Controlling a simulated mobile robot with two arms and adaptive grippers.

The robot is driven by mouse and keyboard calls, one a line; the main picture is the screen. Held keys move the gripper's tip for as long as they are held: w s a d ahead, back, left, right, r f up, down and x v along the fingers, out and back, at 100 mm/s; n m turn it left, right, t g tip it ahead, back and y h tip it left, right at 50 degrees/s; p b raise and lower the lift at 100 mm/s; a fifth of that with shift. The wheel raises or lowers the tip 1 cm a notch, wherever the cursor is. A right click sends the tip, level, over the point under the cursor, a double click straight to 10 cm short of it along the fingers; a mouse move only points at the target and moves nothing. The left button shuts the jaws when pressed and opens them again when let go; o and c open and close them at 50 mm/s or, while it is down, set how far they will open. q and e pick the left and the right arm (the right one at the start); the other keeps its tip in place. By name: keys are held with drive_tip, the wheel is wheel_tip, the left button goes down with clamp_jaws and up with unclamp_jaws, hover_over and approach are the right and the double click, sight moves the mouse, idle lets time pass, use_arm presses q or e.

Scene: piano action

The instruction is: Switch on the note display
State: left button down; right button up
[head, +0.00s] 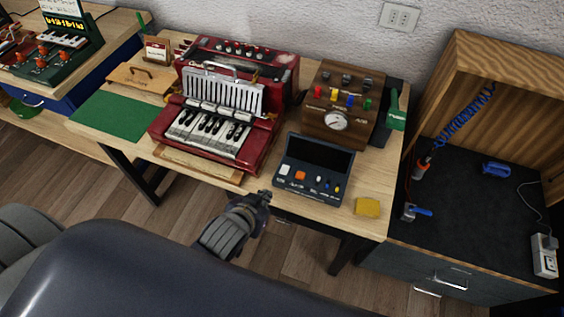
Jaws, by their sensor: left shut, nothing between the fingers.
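The note display (319,153) is a small dark blue-grey device with a dark, blank screen. It lies on the wooden table, right of the red accordion. Its front panel carries a white button (285,169), an orange button (300,175) and several small knobs or switches. My left gripper (264,196) is shut and empty, just in front of the table's front edge, a little below and left of the display. It appears apart from the display. My right gripper is not in view.
A red accordion (258,165) stands left of the display. A brown box with a gauge (335,122) stands behind it. A yellow sponge-like block (367,207) lies at the right front. A green mat (110,115) covers the table's left end. A dark-topped cabinet (465,220) stands right.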

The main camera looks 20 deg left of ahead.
use_arm(q)
wheel_tip(320, 180, up, 11)
drive_tip(key=w+d+t, duration=0.1)
drive_tip(key=t, duration=0.2)
drive_tip(key=shift+w+r+n, duration=0.2)
drive_tip(key=shift+w+n, duration=0.2)
hover_over(282, 170)
drive_tip(key=s, duration=0.1)
wheel_tip(282, 170, down, 5)
drive_tip(key=shift+s+r+p, duration=0.1)
drive_tip(key=shift+p, duration=0.25)
drive_tip(key=f, duration=0.2)
drive_tip(key=shift+w+f, duration=0.3)
drive_tip(key=shift+w, duration=0.05)
drive_tip(key=shift+w+f, duration=0.25)
drive_tip(key=shift+f, duration=0.6)
